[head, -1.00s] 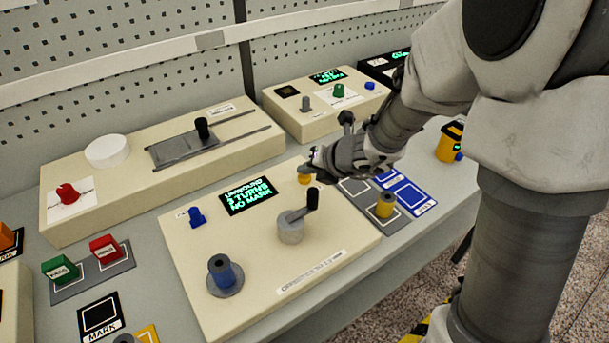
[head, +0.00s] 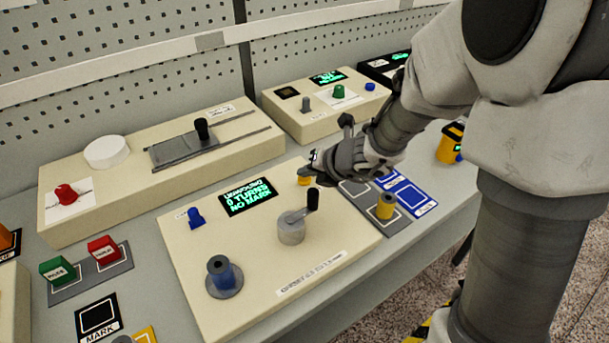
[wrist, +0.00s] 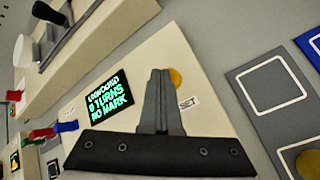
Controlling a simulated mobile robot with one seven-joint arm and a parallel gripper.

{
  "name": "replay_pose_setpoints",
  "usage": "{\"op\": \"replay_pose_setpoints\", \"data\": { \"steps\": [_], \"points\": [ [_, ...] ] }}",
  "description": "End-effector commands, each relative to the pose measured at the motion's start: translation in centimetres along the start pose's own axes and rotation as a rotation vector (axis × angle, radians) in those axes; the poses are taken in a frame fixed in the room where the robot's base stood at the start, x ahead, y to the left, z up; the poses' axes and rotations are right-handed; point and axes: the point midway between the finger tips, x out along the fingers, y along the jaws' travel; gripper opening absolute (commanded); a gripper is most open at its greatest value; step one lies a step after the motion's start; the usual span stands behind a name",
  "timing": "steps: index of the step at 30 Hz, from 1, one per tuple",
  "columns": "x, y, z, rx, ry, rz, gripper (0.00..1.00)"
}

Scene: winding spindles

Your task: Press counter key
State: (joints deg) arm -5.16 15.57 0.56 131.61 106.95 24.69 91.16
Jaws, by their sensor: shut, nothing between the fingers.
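The yellow key (head: 304,181) sits at the back right of the cream winder panel (head: 225,312). In the wrist view, the yellow key (wrist: 177,78) shows partly behind my fingers, with a label ending in "SET" beside it. My gripper (head: 309,172) is shut and empty, its tips right at the key. It also shows in the wrist view (wrist: 161,74). I cannot tell whether the tips touch the key. The counter display (head: 248,197) reads "0 TURNS" and "NO MARK" in green, under a line that looks like "UNWOUND".
A crank (head: 292,228) with an upright black handle stands just in front of my gripper. A blue spool (head: 221,271) and a blue knob (head: 195,217) are farther left on the panel. A yellow spool (head: 386,206) stands on a grey mat to the right.

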Motion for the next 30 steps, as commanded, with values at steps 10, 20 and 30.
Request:
{"op": "replay_pose_setpoints", "data": {
  "steps": [10, 20, 30],
  "points": [
    [-1.3, 0.9, 0.8, 0.000, 0.001, 0.000, 0.00],
    [-1.3, 0.9, 0.9, 0.000, 0.000, 0.000, 0.00],
    [-3.4, 2.5, 2.4, 0.000, 0.000, 0.000, 0.00]
  ]
}}
